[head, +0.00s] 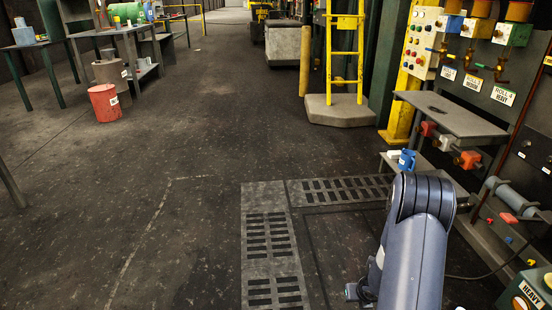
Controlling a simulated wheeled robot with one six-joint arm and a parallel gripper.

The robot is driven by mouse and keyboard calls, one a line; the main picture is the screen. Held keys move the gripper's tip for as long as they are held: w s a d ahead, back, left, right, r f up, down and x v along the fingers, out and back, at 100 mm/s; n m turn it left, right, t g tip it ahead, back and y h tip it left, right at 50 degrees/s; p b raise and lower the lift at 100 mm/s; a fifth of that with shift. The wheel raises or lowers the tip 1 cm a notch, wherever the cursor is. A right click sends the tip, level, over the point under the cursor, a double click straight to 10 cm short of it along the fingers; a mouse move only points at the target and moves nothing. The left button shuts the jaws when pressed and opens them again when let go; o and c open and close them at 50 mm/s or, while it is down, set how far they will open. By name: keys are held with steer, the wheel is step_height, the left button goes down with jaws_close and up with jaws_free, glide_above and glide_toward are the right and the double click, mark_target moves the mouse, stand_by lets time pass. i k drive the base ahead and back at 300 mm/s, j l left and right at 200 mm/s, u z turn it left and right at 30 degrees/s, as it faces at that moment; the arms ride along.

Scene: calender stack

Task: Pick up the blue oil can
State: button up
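A small blue container (407,160), which looks like the blue oil can, stands on a low grey shelf at the right, just beyond the top of my arm. A small white item is beside it on the left. My arm's large grey-blue link rises in the lower right and may hide part of the shelf. I cannot make out my gripper's fingers, and nothing held is visible. A bluish cylinder (24,35) also stands on a bench at the far left.
A grey upper shelf (452,115) juts out above the low shelf, near orange-red blocks and a control panel (421,48) with buttons. A red bucket (104,102) stands on the floor at left. A yellow ladder (344,45) stands behind. The middle floor is clear.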

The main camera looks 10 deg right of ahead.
mark_target(407, 161)
steer(key=i, duration=0.85)
steer(key=i+j, duration=0.1)
steer(key=i, duration=0.75)
steer(key=i+z, duration=0.35)
steer(key=i, duration=0.2)
steer(key=i+z, duration=0.35)
steer(key=i, duration=0.25)
steer(key=i+j+z, duration=0.3)
steer(key=i, duration=0.25)
steer(key=i+z, duration=0.5)
steer(key=i+j+z, duration=0.15)
steer(key=i+z, duration=0.3)
steer(key=i+j+z, duration=0.25)
steer(key=z, duration=0.25)
